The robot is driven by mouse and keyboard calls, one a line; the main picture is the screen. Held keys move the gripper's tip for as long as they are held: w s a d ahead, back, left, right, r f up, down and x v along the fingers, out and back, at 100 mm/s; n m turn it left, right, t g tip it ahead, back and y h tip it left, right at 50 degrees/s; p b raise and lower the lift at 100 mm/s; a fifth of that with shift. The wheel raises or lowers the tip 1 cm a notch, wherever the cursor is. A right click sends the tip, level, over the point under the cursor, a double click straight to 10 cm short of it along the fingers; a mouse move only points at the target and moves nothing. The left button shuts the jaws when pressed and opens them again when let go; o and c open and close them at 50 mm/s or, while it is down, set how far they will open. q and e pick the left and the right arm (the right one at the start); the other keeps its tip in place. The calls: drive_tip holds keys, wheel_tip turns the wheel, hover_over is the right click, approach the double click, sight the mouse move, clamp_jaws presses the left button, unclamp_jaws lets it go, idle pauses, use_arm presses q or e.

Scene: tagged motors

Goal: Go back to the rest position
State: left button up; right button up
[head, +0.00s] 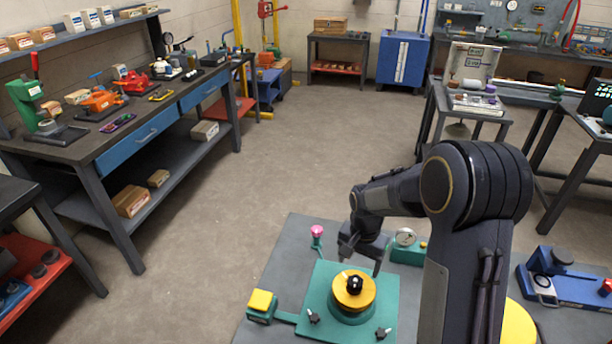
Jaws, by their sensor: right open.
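My right gripper (362,256) is open, with its fingers pointing down just above and behind a yellow round part with a black centre (354,289). That part sits on a green round base on a green plate (313,297). I cannot tell whether a finger touches it. My right arm comes in from the lower right and hides part of the table. My left gripper is not in view.
The plate lies on a grey table (283,252) with a pink-knobbed post (317,237), a yellow-topped block (262,305) and a blue fixture (570,280). A workbench (125,138) stands at left. Open floor (300,140) lies beyond.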

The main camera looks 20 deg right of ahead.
drive_tip(key=s+a+r+n+t+y+b, duration=0.3)
drive_tip(key=s+r, duration=0.6)
drive_tip(key=s, duration=0.1)
drive_tip(key=s+a+r+n+t+b, duration=0.1)
drive_tip(key=s+a+n, duration=0.3)
drive_tip(key=s, duration=0.8)
drive_tip(key=shift+s+a+r+n+t+y, duration=0.15)
drive_tip(key=shift+s+a+n+t+y, duration=0.2)
drive_tip(key=shift+t, duration=0.45)
drive_tip(key=shift+c, duration=0.4)
